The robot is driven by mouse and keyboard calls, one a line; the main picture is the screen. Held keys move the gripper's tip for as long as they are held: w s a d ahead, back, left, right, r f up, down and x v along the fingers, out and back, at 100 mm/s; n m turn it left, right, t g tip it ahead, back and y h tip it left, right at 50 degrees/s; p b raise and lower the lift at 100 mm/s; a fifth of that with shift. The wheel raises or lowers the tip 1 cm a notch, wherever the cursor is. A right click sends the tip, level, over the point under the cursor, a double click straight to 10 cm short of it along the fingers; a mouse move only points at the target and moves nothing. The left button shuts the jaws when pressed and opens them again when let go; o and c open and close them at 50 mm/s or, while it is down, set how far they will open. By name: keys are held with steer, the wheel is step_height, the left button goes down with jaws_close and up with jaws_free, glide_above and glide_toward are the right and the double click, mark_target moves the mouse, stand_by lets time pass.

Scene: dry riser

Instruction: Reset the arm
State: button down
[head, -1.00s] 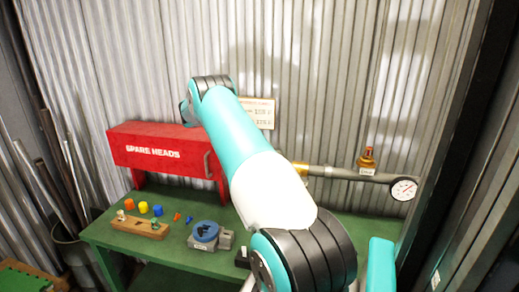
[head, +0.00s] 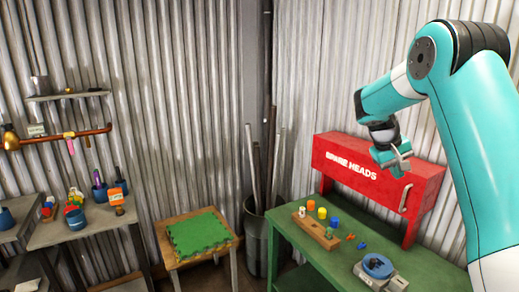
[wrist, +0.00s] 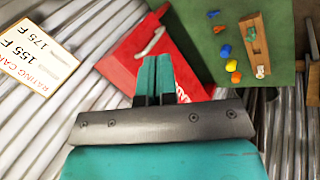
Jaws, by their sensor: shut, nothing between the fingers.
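My arm reaches in from the right of the head view, bent at the elbow. My gripper (head: 402,160) hangs in front of the red "SPARE HEADS" cabinet (head: 368,176), above the green bench (head: 335,262). In the wrist view my gripper (wrist: 155,62) shows as teal fingers close together, shut and empty. The red cabinet lies behind the fingers there.
The bench holds a wooden block (head: 318,234), small coloured pieces and a blue round piece on a grey base (head: 377,266). A stool with a green mat (head: 199,231), a bin of pipes (head: 257,240) and a cluttered side table (head: 60,233) stand left.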

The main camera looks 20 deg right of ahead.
steer(key=s+a+n+t+y+b, duration=0.1)
steer(key=s+a+n+t+y, duration=0.15)
steer(key=a, duration=1.15)
steer(key=s+a+n+t+y+b, duration=0.1)
steer(key=s+a+n+y, duration=0.2)
steer(key=a, duration=1)
steer(key=s+a+n+g+y+b, duration=0.2)
steer(key=s+a+n+y, duration=0.2)
steer(key=s+a, duration=1.2)
steer(key=s+f+n, duration=0.1)
steer(key=s, duration=0.3)
steer(key=shift+s, duration=0.15)
steer(key=shift+a, duration=0.1)
